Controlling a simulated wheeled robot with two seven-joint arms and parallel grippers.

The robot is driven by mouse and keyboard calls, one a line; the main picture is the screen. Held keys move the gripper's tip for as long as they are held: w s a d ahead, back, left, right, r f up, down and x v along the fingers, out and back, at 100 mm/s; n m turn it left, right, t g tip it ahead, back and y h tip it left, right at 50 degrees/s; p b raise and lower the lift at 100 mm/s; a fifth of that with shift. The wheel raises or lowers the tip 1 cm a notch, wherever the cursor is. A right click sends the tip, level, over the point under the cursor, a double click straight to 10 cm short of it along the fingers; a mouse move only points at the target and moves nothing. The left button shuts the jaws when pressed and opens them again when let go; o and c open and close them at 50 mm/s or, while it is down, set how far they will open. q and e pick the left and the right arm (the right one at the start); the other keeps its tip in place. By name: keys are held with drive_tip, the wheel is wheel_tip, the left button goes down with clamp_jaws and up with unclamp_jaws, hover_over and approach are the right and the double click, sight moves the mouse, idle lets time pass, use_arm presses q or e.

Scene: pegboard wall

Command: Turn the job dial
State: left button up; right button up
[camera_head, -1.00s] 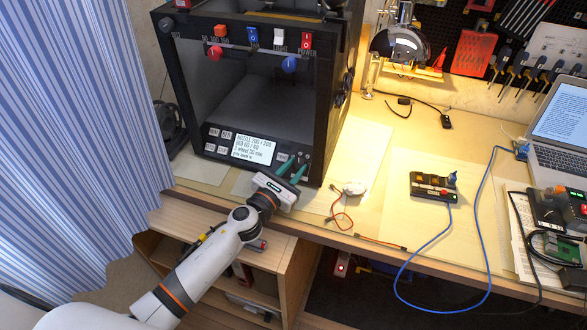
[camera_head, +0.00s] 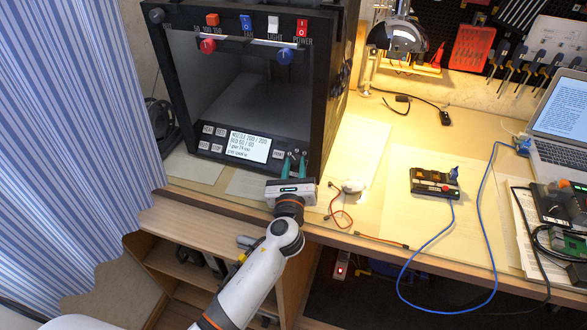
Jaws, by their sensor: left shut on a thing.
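The black 3D printer (camera_head: 322,110) stands on the bench at the back left. Its lit screen (camera_head: 248,147) on the lower front panel shows lines of text. The job dial is on the panel to the right of the screen, mostly hidden by my gripper. My left gripper (camera_head: 294,160) has its teal fingers pointing up at the panel, shut on the job dial. My left arm comes up from the bottom of the picture to the bench's front edge. My right gripper is not in view.
Panel buttons (camera_head: 213,137) flank the screen. A round white piece with red wires (camera_head: 352,186) lies close to the right of my gripper. A small black box (camera_head: 434,184) with a blue cable is farther right. A striped curtain (camera_head: 65,150) hangs at left.

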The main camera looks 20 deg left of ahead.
use_arm(q)
drive_tip(key=shift+n+y, duration=0.3)
drive_tip(key=shift+n, duration=0.1)
drive_tip(key=o, duration=0.7)
